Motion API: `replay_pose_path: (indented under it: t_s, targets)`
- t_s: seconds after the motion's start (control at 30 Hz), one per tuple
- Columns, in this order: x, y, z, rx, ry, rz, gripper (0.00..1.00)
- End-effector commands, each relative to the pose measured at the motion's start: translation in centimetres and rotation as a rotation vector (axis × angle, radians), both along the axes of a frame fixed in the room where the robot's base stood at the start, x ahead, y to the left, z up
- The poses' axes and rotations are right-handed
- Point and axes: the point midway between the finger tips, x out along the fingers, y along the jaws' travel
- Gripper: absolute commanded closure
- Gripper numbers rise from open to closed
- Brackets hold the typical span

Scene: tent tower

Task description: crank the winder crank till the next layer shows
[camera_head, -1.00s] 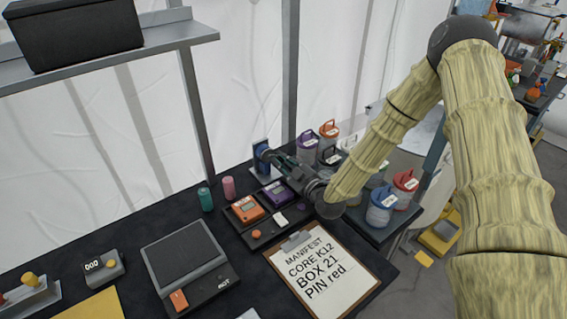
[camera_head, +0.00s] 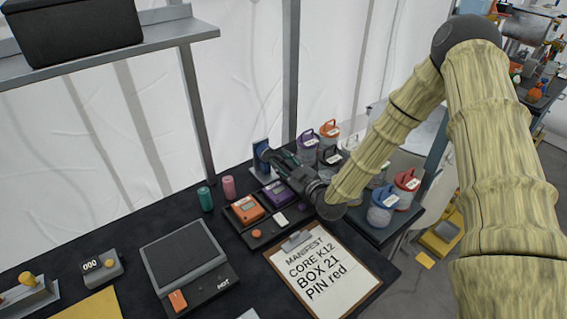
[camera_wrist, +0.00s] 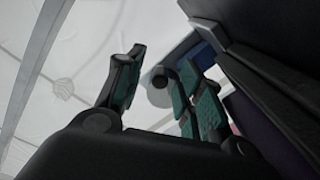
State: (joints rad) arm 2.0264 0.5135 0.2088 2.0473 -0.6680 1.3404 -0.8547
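A small blue upright device (camera_head: 261,153) stands at the back edge of the dark table, by the tent wall; it looks like the winder. My gripper (camera_head: 277,160) is right in front of it and hides much of it. In the wrist view my gripper (camera_wrist: 160,75) has its green-padded fingers apart. A grey round part with a dark knob (camera_wrist: 158,78) shows between and beyond them, with a blue panel (camera_wrist: 190,48) behind. I cannot tell whether the fingers touch the knob. The crank's handle and any layer display are not clearly visible.
Orange (camera_head: 244,208) and purple (camera_head: 278,193) boxes sit in a tray below my gripper. A clipboard (camera_head: 345,290) reads CORE K12, BOX 21, PIN red. Lidded jars (camera_head: 381,207) stand close on the right. Green (camera_head: 205,198) and pink (camera_head: 228,187) cylinders stand left.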

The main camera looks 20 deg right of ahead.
Motion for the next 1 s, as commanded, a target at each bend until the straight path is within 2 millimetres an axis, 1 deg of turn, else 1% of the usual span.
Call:
replay_pose_path:
  t_s: [0.17, 0.5, 0.63, 0.8, 1.0]
  targets:
    - [-1.6, -0.6, 0.0, 0.001, 0.001, 0.000, 0.63]
    - [-7.4, -2.7, -0.1, 0.001, 0.002, -0.001, 0.63]
    - [-9.2, -3.3, 0.0, 0.002, 0.001, 0.000, 0.63]
    - [-10.7, -3.9, 0.0, 0.001, 0.001, -0.001, 0.63]
    - [-11.2, -4.0, 0.0, 0.001, 0.000, 0.000, 0.63]
